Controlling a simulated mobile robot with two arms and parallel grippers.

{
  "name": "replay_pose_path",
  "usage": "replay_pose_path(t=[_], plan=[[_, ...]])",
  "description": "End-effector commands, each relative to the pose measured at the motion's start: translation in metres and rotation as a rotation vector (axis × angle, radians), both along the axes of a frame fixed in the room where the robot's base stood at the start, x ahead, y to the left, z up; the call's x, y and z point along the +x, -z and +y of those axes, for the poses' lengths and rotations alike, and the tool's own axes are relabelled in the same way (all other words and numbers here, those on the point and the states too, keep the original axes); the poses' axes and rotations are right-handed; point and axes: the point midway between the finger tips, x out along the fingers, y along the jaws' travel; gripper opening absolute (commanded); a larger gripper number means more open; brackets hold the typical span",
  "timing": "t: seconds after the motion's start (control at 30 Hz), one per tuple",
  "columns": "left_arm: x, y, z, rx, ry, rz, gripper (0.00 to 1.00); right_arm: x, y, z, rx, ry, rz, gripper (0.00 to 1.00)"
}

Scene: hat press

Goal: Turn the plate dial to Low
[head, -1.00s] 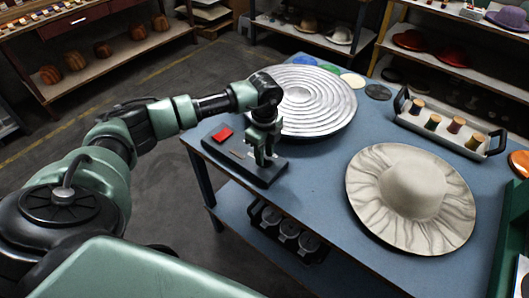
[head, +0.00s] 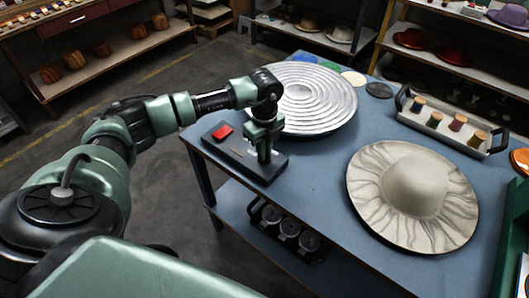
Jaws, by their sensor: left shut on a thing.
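The control box (head: 233,153) is a dark, long block on the near left part of the blue table, with a red switch (head: 222,132) at its left end. My left gripper (head: 264,160) points down over the right part of the box and is shut on the plate dial. The dial itself is hidden by the fingers, so its setting cannot be read. The round silver ringed plate (head: 315,95) lies just behind the box. My right gripper is not in view.
A wide cream hat (head: 414,195) lies on the blue table (head: 320,165) at the right. A tray (head: 450,130) with several thread spools stands behind it. Coloured discs (head: 379,90) lie at the far edge. Shelves with hats stand behind. The table is clear between box and hat.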

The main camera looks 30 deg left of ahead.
Motion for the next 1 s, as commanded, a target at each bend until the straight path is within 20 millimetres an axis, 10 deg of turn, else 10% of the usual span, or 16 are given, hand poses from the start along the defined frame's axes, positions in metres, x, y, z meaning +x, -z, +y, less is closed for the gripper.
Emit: replay_pose_path(t=[1.0], plan=[[0.001,0.001,-0.001,-0.001,0.961,-0.004,0.00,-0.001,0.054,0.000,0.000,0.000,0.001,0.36]])
